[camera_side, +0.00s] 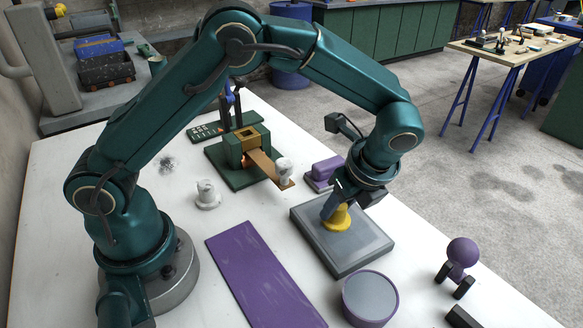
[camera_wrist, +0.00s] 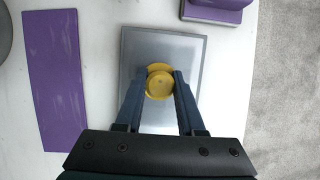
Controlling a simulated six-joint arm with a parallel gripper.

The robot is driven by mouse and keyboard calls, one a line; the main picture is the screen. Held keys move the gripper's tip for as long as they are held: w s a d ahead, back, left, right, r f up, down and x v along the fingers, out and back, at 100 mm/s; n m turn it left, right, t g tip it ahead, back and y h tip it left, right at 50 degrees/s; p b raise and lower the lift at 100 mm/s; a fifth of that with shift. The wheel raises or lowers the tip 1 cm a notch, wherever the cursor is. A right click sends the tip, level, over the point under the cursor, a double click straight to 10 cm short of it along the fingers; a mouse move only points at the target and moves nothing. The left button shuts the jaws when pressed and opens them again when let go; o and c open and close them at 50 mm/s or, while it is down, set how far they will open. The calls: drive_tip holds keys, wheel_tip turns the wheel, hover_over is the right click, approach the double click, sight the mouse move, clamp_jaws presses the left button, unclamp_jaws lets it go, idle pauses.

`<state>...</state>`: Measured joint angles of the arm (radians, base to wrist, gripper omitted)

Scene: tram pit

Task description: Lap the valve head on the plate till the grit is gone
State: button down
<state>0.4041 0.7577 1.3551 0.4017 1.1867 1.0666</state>
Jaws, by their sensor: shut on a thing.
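The yellow valve head (camera_side: 337,217) stands on the grey plate (camera_side: 353,256), near the plate's middle. In the wrist view the valve head (camera_wrist: 157,85) shows as a round yellow disc with a second yellow rim just behind it. My gripper (camera_wrist: 159,90) is shut on the valve head, with one dark blue finger on each side. The grey plate (camera_wrist: 187,48) lies under it in that view. Its surface looks smooth, and I cannot tell whether grit lies on it. The valve head's underside is hidden.
A purple strip (camera_side: 259,275) lies left of the plate, and a round purple tub (camera_side: 370,298) stands in front. A purple block (camera_side: 324,172) is behind the plate. A purple ball on dark legs (camera_side: 462,252) stands right. White knobbed pieces (camera_side: 207,194) and a green fixture (camera_side: 239,160) stand back left.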

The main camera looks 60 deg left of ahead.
drive_tip(key=shift+w+a, duration=0.2)
drive_tip(key=shift+a, duration=2.15)
drive_tip(key=shift+s+d, duration=0.15)
drive_tip(key=shift+d, duration=1.75)
drive_tip(key=shift+s+d, duration=0.2)
drive_tip(key=shift+d, duration=1.65)
drive_tip(key=shift+s+d, duration=0.15)
drive_tip(key=shift+d, duration=1.75)
wheel_tip(320, 180, up, 8)
